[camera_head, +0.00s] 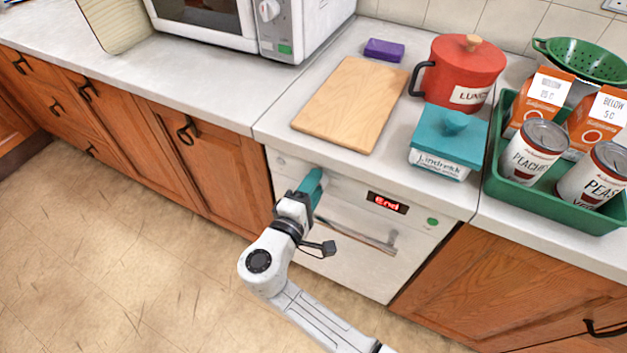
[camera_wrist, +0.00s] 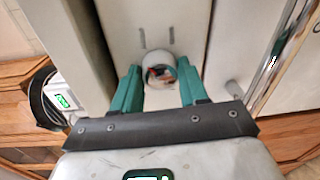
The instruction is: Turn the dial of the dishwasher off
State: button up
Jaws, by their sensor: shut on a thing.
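The white dishwasher (camera_head: 345,262) is built in under the counter. Its front has a red display (camera_head: 387,203) reading "End" and a green button (camera_head: 432,221). My gripper (camera_head: 314,182) is at the upper left of this front, its teal fingers against the panel and hiding the dial in the head view. In the wrist view, the round whitish dial (camera_wrist: 160,66) with a dark and reddish middle sits between the two fingertips of my gripper (camera_wrist: 158,74). The fingers are shut on it, one on each side. I cannot read its setting.
The dishwasher handle (camera_head: 368,237) lies below and right of my gripper. The counter above holds a wooden board (camera_head: 350,105), a teal box (camera_head: 447,140), a red pot (camera_head: 462,72) and a green tray (camera_head: 540,213). Floor (camera_head: 130,255) to the left is clear.

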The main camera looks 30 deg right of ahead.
jog(key=n+p, duration=0.3)
jog(key=n, duration=0.2)
jog(key=shift+a+r+p, duration=0.1)
jog(key=shift+p, duration=0.3)
jog(key=shift+f+n+g+h+p, duration=0.15)
jog(key=shift+n+p, duration=0.5)
jog(key=shift+n, duration=0.4)
jog(key=shift+f+n+g+h+p, duration=0.15)
jog(key=shift+n+p, duration=0.45)
jog(key=shift+n, duration=0.45)
jog(key=o, duration=1.1)
jog(key=shift+r, duration=0.15)
jog(key=shift+c, duration=0.2)
jog(key=b+v, duration=0.1)
jog(key=v, duration=0.9)
jog(key=shift+s+a, duration=0.2)
jog(key=shift+a, duration=0.1)
